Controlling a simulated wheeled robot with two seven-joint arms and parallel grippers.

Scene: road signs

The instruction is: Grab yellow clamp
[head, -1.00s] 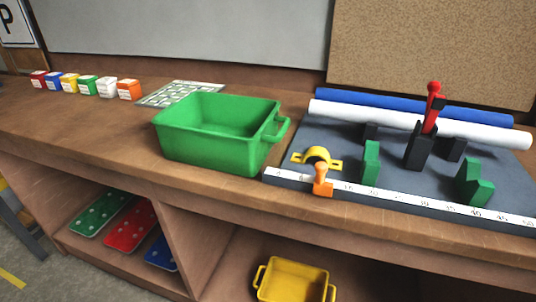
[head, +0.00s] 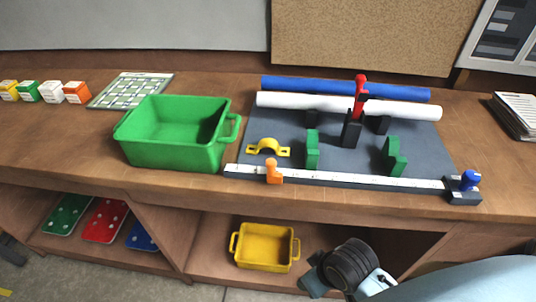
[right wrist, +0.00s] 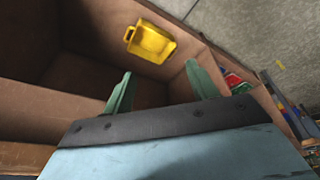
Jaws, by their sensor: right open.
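The yellow clamp (head: 268,148) is a small arched bracket with flat feet. It lies on the grey mat (head: 350,158) at its left end, just behind the white ruler (head: 340,179). My right gripper (right wrist: 160,84) is open and empty, with its two green fingers spread apart. In the head view it is low at the bottom right, in front of the lower shelf and well below the clamp. The right wrist view shows a yellow bin (right wrist: 150,41) beyond the fingers, not the clamp. My left gripper is in neither view.
A green bin (head: 175,155) stands left of the clamp. An orange peg (head: 273,171) sits on the ruler in front of it. Green blocks (head: 312,149) and a black stand with a red lever (head: 359,95) are to its right. White and blue rolls lie behind.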

